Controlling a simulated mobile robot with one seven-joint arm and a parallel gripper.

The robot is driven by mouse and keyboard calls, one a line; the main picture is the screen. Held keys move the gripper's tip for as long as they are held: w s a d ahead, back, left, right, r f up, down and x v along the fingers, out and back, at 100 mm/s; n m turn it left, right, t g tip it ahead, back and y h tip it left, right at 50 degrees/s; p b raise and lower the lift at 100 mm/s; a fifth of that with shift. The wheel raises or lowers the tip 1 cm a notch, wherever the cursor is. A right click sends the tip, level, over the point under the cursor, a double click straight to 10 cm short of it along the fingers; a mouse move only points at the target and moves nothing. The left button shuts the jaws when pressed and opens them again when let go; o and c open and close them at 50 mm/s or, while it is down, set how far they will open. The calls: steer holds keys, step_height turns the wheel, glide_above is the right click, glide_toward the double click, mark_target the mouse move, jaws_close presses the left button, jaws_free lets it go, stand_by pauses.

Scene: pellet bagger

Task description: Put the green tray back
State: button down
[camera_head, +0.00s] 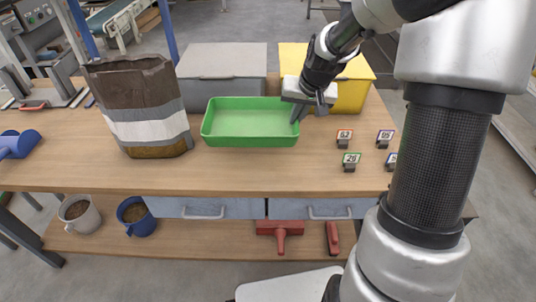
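The green tray (250,140) is a shallow, empty open box. It stands upright on the wooden bench, near the middle, in front of a grey bin. My gripper (309,108) is at the tray's right end, pointing down. Its two dark fingers look spread apart. The left finger overlaps the tray's right rim in the picture; I cannot tell whether it touches. The right finger is outside the tray, and nothing shows held between them.
A grey lidded bin (222,75) and a yellow bin (355,88) stand behind the tray. A brown, white and grey sack (148,133) is to its left. The bench front (240,178) is clear.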

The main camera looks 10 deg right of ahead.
step_height(320, 180, down, 9)
steer(key=shift+r+b, duration=0.15)
steer(key=shift+b, duration=0.75)
steer(key=shift+f, duration=0.25)
steer(key=c, duration=2)
jaws_free()
steer(key=shift+r, duration=0.1)
steer(key=shift+r, duration=0.1)
steer(key=shift+r, duration=0.25)
steer(key=p+v, duration=0.3)
steer(key=v, duration=0.8)
steer(key=shift+s+r, duration=0.2)
steer(key=shift+r, duration=0.05)
